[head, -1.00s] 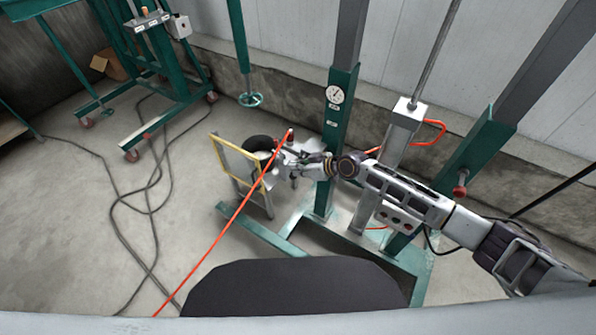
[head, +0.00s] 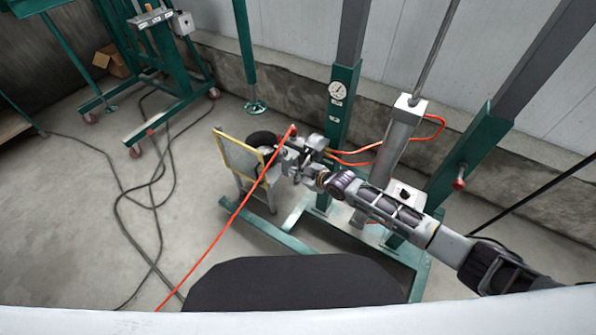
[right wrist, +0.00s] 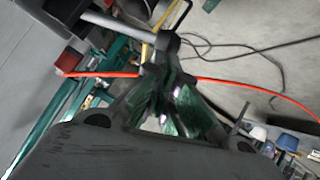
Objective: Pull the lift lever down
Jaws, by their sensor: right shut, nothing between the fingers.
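My right gripper (head: 286,157) is shut and empty beside the lift's green column, near the yellow-edged frame. A small red tip (head: 293,130) stands at the gripper, where an orange hose (head: 225,228) meets it in the picture. I cannot tell whether this tip is the lift lever's knob. In the right wrist view, the gripper fingers (right wrist: 162,68) converge close to a light grey rod (right wrist: 112,24) and a thin black bent bar (right wrist: 180,18); contact is unclear. The lever cannot be picked out with certainty. My left gripper is not in view.
The green column (head: 340,105) carries a round gauge (head: 336,90). A grey cylinder (head: 398,140) stands right of it. A yellow-edged frame (head: 240,160) is left of my gripper. Cables (head: 125,200) lie on the floor at left, beside a green wheeled stand (head: 170,110).

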